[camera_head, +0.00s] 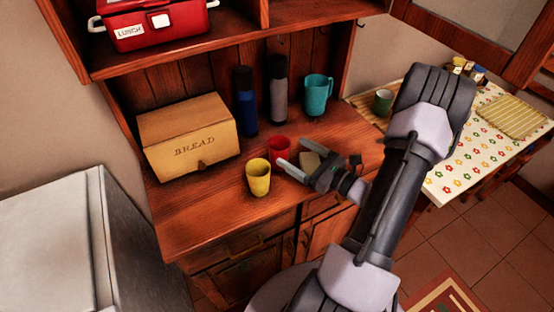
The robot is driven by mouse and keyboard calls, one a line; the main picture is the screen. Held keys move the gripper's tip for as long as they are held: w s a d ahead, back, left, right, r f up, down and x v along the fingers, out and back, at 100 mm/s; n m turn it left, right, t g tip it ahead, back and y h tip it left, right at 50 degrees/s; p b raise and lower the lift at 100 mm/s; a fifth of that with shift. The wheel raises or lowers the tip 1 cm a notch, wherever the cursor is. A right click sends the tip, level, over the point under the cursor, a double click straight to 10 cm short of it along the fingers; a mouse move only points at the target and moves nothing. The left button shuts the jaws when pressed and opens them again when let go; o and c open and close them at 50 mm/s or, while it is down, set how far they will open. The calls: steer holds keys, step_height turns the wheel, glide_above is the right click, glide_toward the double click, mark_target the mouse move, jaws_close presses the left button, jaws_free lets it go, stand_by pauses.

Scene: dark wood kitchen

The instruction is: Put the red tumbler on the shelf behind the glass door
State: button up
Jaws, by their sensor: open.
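The red tumbler (279,149) stands upright on the wooden hutch counter, just behind and right of a yellow cup (258,177). My gripper (306,161) is open, low over the counter to the right of the tumbler. Its near finger points toward the gap between the red and yellow cups; I cannot tell whether it touches either.
A bread box (188,136), blue bottle (246,101), grey bottle (278,88) and teal mug (318,95) stand behind. A red lunch box (158,24) is on the upper shelf. A green mug (382,101) is near a patterned table (462,160). The front left counter is clear.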

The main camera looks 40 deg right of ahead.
mark_target(271, 139)
steer(key=w, duration=0.2)
steer(key=w+b, duration=0.1)
steer(key=w, duration=0.1)
steer(key=w+a+b, duration=0.1)
steer(key=w, duration=0.1)
steer(key=shift+w+a, duration=0.1)
steer(key=shift+w, duration=0.25)
steer(key=shift+s, duration=0.1)
jaws_close()
